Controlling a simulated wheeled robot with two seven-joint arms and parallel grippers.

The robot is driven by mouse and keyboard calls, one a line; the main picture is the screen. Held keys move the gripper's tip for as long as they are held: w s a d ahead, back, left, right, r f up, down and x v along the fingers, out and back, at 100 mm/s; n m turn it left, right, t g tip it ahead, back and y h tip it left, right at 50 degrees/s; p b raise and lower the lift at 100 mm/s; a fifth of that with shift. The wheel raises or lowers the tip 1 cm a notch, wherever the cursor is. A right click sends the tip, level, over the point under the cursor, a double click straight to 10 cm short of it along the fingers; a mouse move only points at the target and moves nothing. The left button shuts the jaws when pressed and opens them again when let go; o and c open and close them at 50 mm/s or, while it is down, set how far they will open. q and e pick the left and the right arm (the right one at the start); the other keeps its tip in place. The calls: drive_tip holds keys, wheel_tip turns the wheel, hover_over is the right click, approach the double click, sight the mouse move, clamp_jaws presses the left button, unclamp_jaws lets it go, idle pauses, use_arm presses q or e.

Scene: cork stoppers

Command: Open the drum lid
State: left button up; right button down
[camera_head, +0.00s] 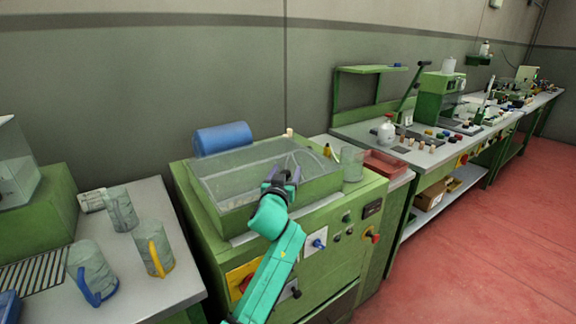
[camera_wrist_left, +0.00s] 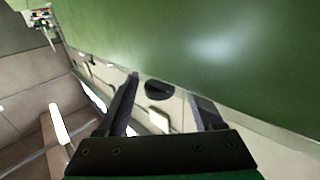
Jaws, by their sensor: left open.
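The drum lid (camera_head: 235,170) is a clear panel lying over the top of the green drum machine (camera_head: 330,225), apparently closed. My left gripper (camera_head: 282,178) is at the front edge of the lid, near its middle; its arm comes up from below. In the left wrist view my left gripper (camera_wrist_left: 166,88) is open, with its two dark fingers apart. A dark oval part (camera_wrist_left: 158,90) shows between the fingers, and I cannot tell if they touch it. A broad green surface (camera_wrist_left: 200,40) fills the top of that view. My right gripper is not in view.
A blue roll (camera_head: 222,139) lies behind the lid. A glass beaker (camera_head: 352,164) stands right of it on the machine. Several jugs, one with a yellow handle (camera_head: 154,250), stand on the left table. A red tray (camera_head: 386,163) and a cluttered bench (camera_head: 440,150) are to the right.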

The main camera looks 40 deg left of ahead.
use_arm(q)
drive_tip(key=shift+x, duration=0.8)
drive_tip(key=shift+w+a+r, duration=0.1)
drive_tip(key=shift+w+r, duration=0.05)
drive_tip(key=shift+r, duration=0.1)
drive_tip(key=shift+w, duration=0.1)
drive_tip(key=c, duration=0.4)
clamp_jaws()
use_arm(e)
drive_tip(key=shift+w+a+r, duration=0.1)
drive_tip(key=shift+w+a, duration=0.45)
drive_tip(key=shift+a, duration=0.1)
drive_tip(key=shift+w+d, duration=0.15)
